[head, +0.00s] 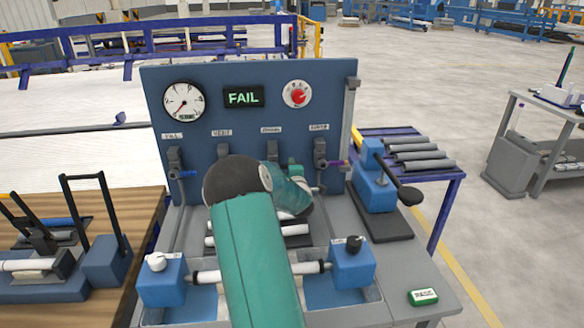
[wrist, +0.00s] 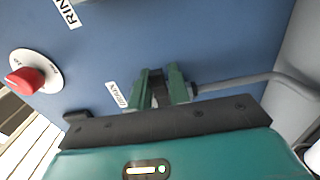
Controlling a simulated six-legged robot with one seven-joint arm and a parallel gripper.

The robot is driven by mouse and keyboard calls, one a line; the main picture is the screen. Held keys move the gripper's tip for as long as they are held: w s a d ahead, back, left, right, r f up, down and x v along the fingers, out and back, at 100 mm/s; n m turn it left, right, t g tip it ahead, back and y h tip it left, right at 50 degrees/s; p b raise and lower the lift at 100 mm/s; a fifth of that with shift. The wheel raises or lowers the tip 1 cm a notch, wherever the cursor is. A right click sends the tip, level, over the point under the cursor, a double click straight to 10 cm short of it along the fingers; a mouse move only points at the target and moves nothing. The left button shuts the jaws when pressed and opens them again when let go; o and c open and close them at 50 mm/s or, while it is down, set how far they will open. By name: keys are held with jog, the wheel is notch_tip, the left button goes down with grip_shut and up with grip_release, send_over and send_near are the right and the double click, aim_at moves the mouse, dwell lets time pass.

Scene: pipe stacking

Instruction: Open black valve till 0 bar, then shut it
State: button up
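My gripper (wrist: 158,85) is at the blue panel, its two green fingers on either side of a dark valve part (wrist: 157,82). A grey pipe runs right from there. Whether the fingers press on the part is not clear. A label (wrist: 116,95) sits beside the valve in the wrist view.
The panel also has a FAIL display (head: 244,97) and a red knob (head: 298,95). A blue-handled valve (head: 178,170) and a purple-handled valve (head: 322,158) flank the middle ones. A blue lever device (head: 375,185) stands right. A white pipe (head: 300,268) lies between blue blocks in front.

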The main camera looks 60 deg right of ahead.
jog(key=shift+o, duration=1.3)
jog(key=v, duration=1.3)
jog(key=shift+s+a, duration=0.3)
jog(key=shift+w, duration=0.1)
